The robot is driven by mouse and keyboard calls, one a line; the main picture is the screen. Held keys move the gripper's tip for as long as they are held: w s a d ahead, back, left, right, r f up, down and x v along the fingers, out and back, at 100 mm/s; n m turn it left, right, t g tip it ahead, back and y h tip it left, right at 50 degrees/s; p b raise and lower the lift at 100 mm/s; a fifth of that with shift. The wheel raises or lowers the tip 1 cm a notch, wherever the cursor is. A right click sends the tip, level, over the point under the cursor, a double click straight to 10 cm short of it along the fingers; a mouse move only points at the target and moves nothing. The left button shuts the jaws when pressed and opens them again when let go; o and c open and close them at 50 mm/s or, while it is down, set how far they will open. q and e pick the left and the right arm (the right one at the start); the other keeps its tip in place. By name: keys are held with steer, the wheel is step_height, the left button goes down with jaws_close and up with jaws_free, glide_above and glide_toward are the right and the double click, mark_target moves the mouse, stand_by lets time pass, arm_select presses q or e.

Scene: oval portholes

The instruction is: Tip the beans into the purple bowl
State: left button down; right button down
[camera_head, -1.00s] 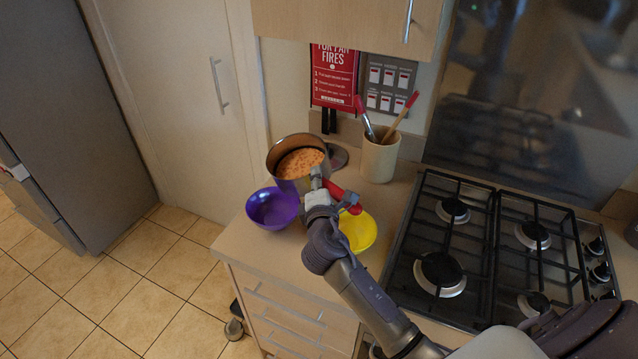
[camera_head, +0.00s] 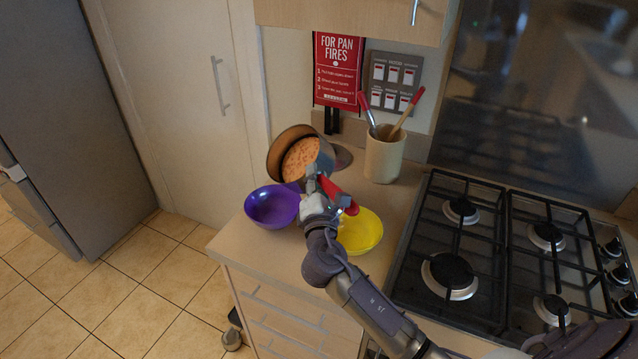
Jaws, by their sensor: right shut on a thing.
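A steel saucepan (camera_head: 324,160) with a red handle (camera_head: 338,194) holds orange-brown beans (camera_head: 301,159). The pan is tilted to the left, its mouth turned toward the left and the viewer, and the beans are still inside. My right gripper (camera_head: 318,188) is shut on the pan near its red handle; its fingers partly hide the handle. The purple bowl (camera_head: 272,207) stands upright on the counter, below and left of the pan's mouth. Its visible inside looks empty. My left gripper is not in view.
A yellow bowl (camera_head: 362,232) sits on the counter (camera_head: 290,262) just right of my gripper. A beige utensil crock (camera_head: 383,158) stands behind it. A gas hob (camera_head: 480,250) fills the right. The counter ends close to the purple bowl's left.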

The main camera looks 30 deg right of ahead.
steer(key=a+n+t+y+b, duration=0.5)
steer(key=a+n+t+b, duration=0.1)
steer(key=n, duration=0.8)
steer(key=shift+s+y+b, duration=0.3)
steer(key=shift+s+b, duration=0.15)
steer(key=shift+b, duration=0.4)
steer(key=shift+a+r, duration=0.1)
stand_by(5.0)
